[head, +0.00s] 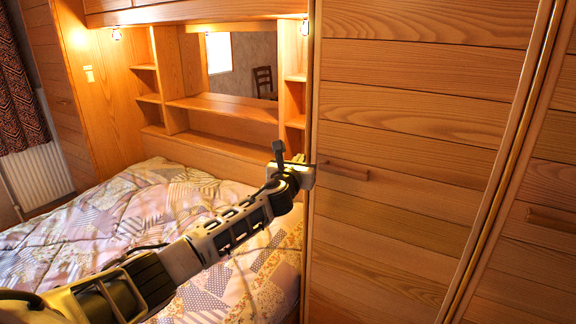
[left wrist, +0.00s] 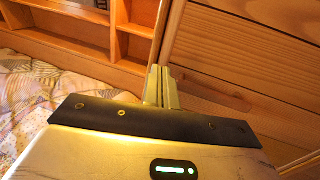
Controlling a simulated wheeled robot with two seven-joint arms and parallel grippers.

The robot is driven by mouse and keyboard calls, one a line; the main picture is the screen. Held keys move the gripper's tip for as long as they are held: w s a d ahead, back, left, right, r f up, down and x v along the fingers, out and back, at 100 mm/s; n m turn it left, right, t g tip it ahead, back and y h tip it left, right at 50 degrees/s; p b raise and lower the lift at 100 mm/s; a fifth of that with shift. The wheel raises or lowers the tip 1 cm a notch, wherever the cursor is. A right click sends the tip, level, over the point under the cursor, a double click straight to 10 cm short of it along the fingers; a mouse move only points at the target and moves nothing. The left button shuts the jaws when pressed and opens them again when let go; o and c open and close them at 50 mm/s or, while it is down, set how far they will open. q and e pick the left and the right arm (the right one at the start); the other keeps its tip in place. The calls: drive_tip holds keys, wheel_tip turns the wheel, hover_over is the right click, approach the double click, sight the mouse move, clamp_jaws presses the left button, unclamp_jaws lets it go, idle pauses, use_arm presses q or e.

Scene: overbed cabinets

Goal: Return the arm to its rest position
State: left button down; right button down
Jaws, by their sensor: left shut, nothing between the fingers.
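My left arm reaches in from the lower left of the head view, over the bed. Its gripper (head: 312,163) is beside the left edge of the wooden cabinet door (head: 410,130), close to the left end of the door's bar handle (head: 345,171). In the left wrist view the gripper's fingers (left wrist: 161,86) are together with nothing between them, and the handle (left wrist: 228,97) shows to their right. I cannot tell whether the fingertips touch the door or handle. The door looks closed. My right gripper is not in view.
A bed with a patchwork cover (head: 150,215) fills the left. Open shelves (head: 225,105) with a mirror stand behind it. Another door with a handle (head: 552,218) is at the far right. A radiator (head: 38,175) and patterned curtain (head: 20,100) are at the far left.

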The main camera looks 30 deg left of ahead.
use_arm(q)
drive_tip(key=s, duration=0.5)
drive_tip(key=s+d+f+n+g+h, duration=0.25)
drive_tip(key=s+d+f+n, duration=0.5)
drive_tip(key=f, duration=0.45)
drive_tip(key=s+d+f+n+g+h, duration=0.25)
drive_tip(key=s+d+f+n, duration=0.35)
drive_tip(key=s+d+f, duration=0.4)
drive_tip(key=s+d+f+n+g+h, duration=0.1)
drive_tip(key=s+f+n, duration=0.3)
drive_tip(key=s+n, duration=0.4)
drive_tip(key=s+d+f+n+g+h, duration=0.1)
drive_tip(key=s+d+f+n, duration=0.3)
drive_tip(key=s+n, duration=0.5)
drive_tip(key=shift+s+f+h, duration=0.15)
drive_tip(key=shift+s+h, duration=0.15)
drive_tip(key=shift+s, duration=0.45)
